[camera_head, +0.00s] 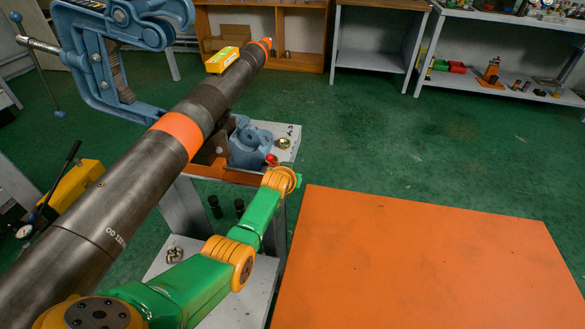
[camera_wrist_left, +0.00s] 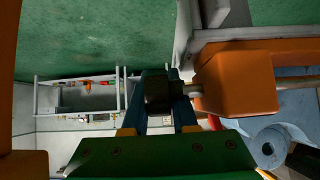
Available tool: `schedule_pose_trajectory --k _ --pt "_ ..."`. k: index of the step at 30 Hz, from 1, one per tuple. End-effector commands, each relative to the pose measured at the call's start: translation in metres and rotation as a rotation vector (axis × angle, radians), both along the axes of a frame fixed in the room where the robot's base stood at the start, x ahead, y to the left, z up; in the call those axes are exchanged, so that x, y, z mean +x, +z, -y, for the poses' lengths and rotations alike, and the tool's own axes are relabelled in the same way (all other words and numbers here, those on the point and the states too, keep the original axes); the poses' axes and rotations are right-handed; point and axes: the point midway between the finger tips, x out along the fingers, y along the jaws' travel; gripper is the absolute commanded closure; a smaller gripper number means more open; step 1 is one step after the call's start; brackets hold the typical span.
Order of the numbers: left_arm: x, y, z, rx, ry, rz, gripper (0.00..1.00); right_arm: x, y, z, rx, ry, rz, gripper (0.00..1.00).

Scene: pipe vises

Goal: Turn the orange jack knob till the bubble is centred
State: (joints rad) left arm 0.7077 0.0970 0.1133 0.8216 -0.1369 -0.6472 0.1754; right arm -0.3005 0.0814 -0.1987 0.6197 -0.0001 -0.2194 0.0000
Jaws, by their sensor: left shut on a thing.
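A dark knob (camera_wrist_left: 157,92) on a thin rod sits at the side of an orange jack block (camera_wrist_left: 236,84) in the left wrist view. My left gripper (camera_wrist_left: 158,100) has its two dark blue fingers closed on either side of the knob. In the head view my green and orange left arm reaches to below the pipe; its fingers and the knob cannot be made out there. My right gripper is not in view.
A blue clamp (camera_head: 105,70) stands over the pipe at the upper left. A blue vise (camera_head: 250,148) sits beneath the pipe on a stand. A wide orange tabletop (camera_head: 430,265) fills the lower right and is bare. Shelves (camera_head: 500,85) stand at the back; green floor between is clear.

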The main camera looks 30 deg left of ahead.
Motion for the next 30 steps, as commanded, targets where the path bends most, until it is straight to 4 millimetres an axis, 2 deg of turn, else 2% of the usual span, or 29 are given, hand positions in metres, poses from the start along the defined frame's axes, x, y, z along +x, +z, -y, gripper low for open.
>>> schedule_pose_trajectory --k 9,22,23,24,30 --pt "-0.0008 -0.0022 0.0001 -0.019 0.000 -0.074 1.00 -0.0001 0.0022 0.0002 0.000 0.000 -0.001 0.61" --pt "-0.0007 -0.0021 0.0001 -0.020 0.000 -0.078 1.00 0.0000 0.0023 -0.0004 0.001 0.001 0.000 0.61" --pt "-0.0007 -0.0021 0.0001 -0.020 0.000 -0.078 0.66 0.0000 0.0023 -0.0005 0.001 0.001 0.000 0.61" --pt "-0.0007 -0.0021 0.0001 -0.020 0.000 -0.078 0.61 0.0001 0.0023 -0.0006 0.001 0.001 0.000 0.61" --pt "-0.0008 -0.0022 0.0001 -0.020 0.000 -0.078 0.61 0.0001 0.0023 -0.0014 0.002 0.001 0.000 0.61"
